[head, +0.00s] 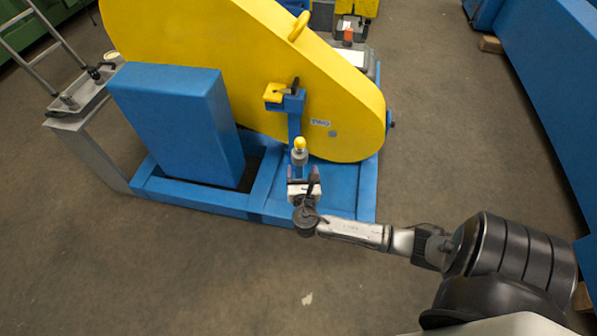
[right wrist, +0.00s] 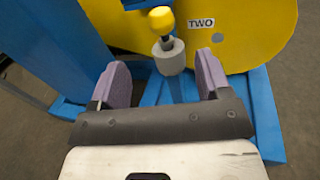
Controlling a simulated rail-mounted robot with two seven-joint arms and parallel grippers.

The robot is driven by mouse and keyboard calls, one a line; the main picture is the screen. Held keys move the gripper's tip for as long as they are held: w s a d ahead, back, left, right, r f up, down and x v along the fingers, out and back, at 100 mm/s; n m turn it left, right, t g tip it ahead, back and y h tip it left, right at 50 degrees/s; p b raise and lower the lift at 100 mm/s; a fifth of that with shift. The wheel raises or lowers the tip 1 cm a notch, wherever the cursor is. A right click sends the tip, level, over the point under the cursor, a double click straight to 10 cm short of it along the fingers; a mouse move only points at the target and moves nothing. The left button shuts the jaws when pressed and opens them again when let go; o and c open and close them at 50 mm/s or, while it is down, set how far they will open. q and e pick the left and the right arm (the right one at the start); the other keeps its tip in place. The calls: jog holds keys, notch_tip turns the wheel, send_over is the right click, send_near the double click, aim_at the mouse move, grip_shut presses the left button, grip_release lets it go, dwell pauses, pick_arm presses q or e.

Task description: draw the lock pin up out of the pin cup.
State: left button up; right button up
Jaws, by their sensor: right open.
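The lock pin (head: 300,143) shows as a yellow knob standing upright in the grey pin cup (head: 299,157), in front of the yellow guard. In the right wrist view the knob of the lock pin (right wrist: 161,20) sits above the grey cup (right wrist: 170,57), with a short dark shank between them. My right gripper (head: 303,181) is open and empty, just on the near side of the cup. In the right wrist view its two purple-padded fingers (right wrist: 163,78) stand apart, left and right of the cup, with the cup beyond the fingertips. My left gripper is not in view.
The large yellow guard (head: 230,50) marked TWO stands behind the cup on a blue base frame (head: 230,198). A blue block (head: 175,120) stands to the left. A blue post with a yellow-topped bracket (head: 285,97) rises behind the cup.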

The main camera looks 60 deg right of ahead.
aim_at(300, 138)
jog(key=b+x, duration=0.5)
jog(key=x, duration=0.6)
jog(key=shift+w+d+b, duration=0.25)
jog(key=shift+b, duration=0.1)
jog(key=shift+b+x, duration=0.5)
jog(key=shift+x, duration=0.8)
jog(key=shift+c, duration=0.5)
jog(key=shift+c, duration=0.7)
jog(key=c, duration=0.8)
jog(key=shift+r, duration=0.1)
jog(key=shift+c, duration=0.2)
